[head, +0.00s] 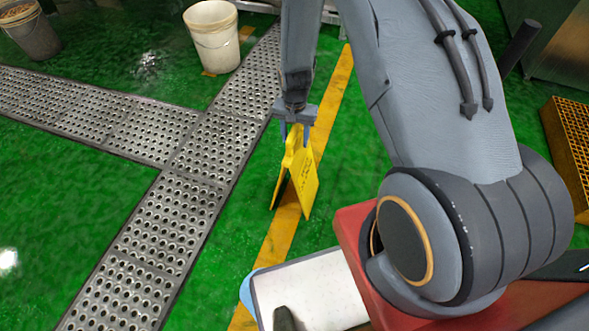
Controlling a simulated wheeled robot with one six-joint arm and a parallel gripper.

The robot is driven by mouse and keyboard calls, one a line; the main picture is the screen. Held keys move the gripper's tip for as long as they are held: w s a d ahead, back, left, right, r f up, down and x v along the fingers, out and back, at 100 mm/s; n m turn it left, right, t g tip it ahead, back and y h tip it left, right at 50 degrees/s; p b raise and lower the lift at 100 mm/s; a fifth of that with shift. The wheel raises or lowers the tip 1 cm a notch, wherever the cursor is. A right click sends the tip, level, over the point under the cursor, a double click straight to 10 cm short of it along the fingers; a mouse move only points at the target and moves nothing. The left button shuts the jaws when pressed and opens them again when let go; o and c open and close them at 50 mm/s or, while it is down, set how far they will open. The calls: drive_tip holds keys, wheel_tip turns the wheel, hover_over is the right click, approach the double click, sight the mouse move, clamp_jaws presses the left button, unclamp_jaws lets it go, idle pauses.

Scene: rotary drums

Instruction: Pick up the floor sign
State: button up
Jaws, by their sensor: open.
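The yellow floor sign (303,177) stands upright as an A-frame on the yellow floor line, in the middle of the head view. My gripper (296,132) points down at the top of the sign, with one finger on each side of its upper edge. The jaws are open. I cannot tell whether the fingers touch the sign. The far panel of the sign is mostly hidden by the near one.
Perforated metal drain grates (180,215) run across the green floor (80,190) on the left. A white bucket (213,40) stands behind the grate, and another bucket (30,32) is at the far left. A yellow grated platform (572,135) is at the right.

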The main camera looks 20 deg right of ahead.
clamp_jaws()
idle(1.4)
